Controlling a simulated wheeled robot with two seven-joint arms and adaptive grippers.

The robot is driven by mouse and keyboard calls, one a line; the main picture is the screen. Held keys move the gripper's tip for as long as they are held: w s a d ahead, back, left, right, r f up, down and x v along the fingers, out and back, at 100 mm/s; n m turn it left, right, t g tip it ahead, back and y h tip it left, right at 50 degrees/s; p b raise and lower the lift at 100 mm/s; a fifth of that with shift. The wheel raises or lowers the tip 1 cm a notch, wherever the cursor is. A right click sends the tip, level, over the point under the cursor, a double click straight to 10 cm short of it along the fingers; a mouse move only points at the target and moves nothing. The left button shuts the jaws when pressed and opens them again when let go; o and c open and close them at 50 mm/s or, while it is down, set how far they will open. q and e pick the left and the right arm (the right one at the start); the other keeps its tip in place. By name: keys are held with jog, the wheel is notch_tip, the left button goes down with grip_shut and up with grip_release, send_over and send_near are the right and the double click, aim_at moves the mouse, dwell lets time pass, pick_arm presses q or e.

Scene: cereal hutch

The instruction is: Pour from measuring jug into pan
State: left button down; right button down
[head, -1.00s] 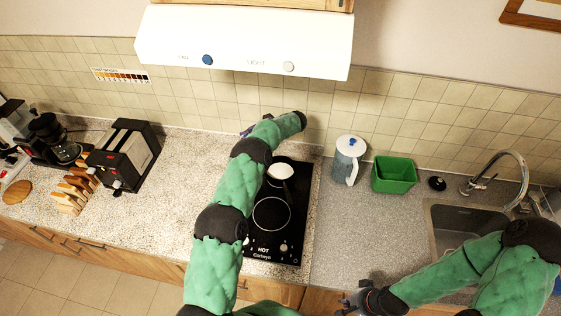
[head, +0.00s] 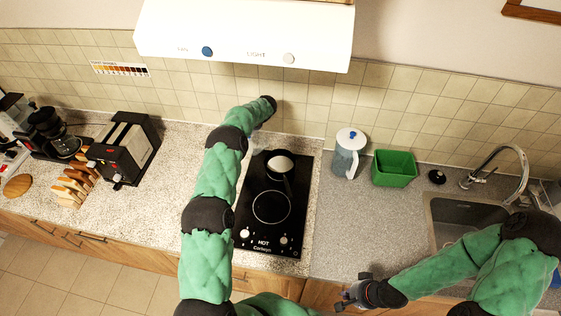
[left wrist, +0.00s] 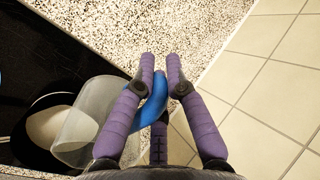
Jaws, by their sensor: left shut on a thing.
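The measuring jug (left wrist: 88,118) is clear with a blue handle (left wrist: 152,108); it shows in the left wrist view. My left gripper (left wrist: 160,75) is shut on that handle. The jug overlaps the pan (left wrist: 45,125) in this view; I cannot tell its height, its tilt or whether anything is in it. In the head view the pan (head: 280,164) sits on the rear of the black hob, pale inside, its dark handle towards the front. The jug and left gripper are hidden behind my left arm there. My right gripper (head: 350,291) is open and empty at the counter's front edge.
The hob (head: 247,222) has a free front ring. A toaster (head: 128,150) stands left. The range hood (head: 245,45) hangs above.

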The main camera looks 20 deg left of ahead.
pick_arm(q)
jog(key=a+f+t+h+b, duration=0.1)
jog(key=a+f+h+b, duration=0.3)
jog(key=f+h+b, duration=0.1)
jog(key=shift+s+a+f+h+b, duration=0.25)
jog(key=shift+s+f+h+b, duration=0.2)
jog(key=shift+f+b, duration=0.6)
